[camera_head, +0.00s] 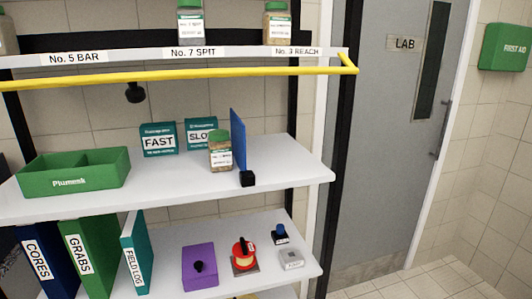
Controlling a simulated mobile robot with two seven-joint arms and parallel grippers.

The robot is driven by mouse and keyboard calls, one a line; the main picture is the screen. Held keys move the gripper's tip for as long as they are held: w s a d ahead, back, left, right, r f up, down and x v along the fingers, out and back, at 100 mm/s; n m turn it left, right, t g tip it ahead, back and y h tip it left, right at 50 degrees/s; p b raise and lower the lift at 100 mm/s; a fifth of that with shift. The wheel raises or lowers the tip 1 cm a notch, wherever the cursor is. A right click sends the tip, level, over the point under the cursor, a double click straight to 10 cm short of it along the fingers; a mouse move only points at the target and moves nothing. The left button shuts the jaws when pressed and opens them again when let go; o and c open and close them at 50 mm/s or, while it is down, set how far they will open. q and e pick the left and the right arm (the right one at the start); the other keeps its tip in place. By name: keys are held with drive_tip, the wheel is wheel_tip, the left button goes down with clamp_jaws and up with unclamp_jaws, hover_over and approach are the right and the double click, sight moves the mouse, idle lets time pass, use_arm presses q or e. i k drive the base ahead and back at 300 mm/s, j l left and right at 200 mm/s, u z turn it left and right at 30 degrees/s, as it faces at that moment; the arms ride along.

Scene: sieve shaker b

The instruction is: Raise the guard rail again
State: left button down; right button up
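The guard rail (190,75) is a yellow bar running across the front of the top shelf (120,55). It shows just below the label strip of that shelf. Its right end (348,64) bends back at the shelf's right corner, and its left end runs out of the picture. A black knob (134,93) shows below the rail, left of the middle. Neither of my grippers is in view.
Jars (190,22) stand on the top shelf behind the rail. The middle shelf (290,175) holds a green two-part bin (75,180), FAST and SLOW cards, a jar (220,155) and an upright blue panel (238,138). Binders and small items fill the lower shelf.

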sight(135, 94)
drive_tip(key=u, duration=0.85)
drive_tip(key=l+u, duration=0.35)
drive_tip(key=u, duration=0.15)
drive_tip(key=l+u, duration=0.45)
drive_tip(key=k+l+u, duration=0.15)
drive_tip(key=l+u, duration=0.15)
drive_tip(key=k+l+u, duration=0.35)
drive_tip(key=l, duration=0.3)
drive_tip(key=k+l+u, duration=0.15)
drive_tip(key=k+l, duration=0.4)
drive_tip(key=l, duration=0.15)
drive_tip(key=k+l, duration=0.15)
drive_tip(key=l, duration=0.15)
drive_tip(key=i+l, duration=0.15)
drive_tip(key=i, duration=0.1)
